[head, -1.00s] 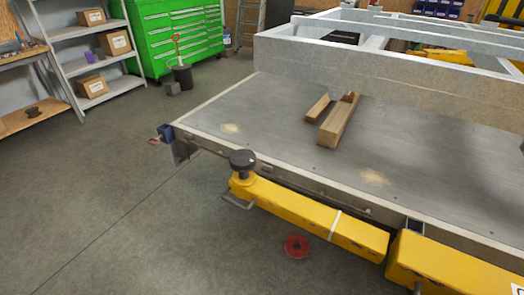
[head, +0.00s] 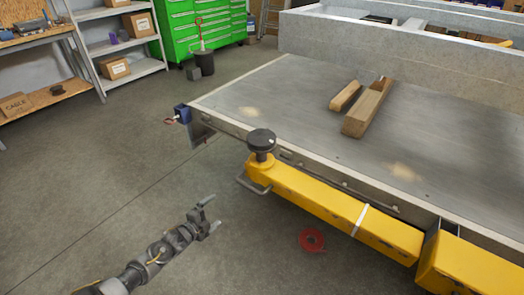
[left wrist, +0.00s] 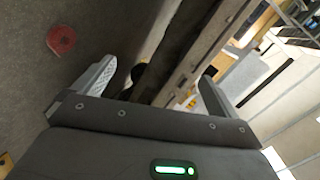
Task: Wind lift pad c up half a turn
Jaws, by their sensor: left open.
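A black round pad (head: 261,140) on a short stem stands on the near end of a yellow lift arm (head: 325,205), which lies along the side of a grey platform. A letter marking it as pad c does not show. My left gripper (head: 214,212) is open and empty, left of and in front of the pad, clearly apart from it. In the left wrist view its two fingers (left wrist: 155,78) are spread wide. A dark shape shows partly behind the left finger; I cannot tell if it is the pad. My right gripper is out of view.
A metal handle (head: 253,184) sticks out of the arm below the pad. A red disc (head: 312,239) lies on the floor. Two wooden blocks (head: 367,108) lie on the platform (head: 290,85). A blue clamp-like part (head: 182,113) is at its corner. The floor on the left is open.

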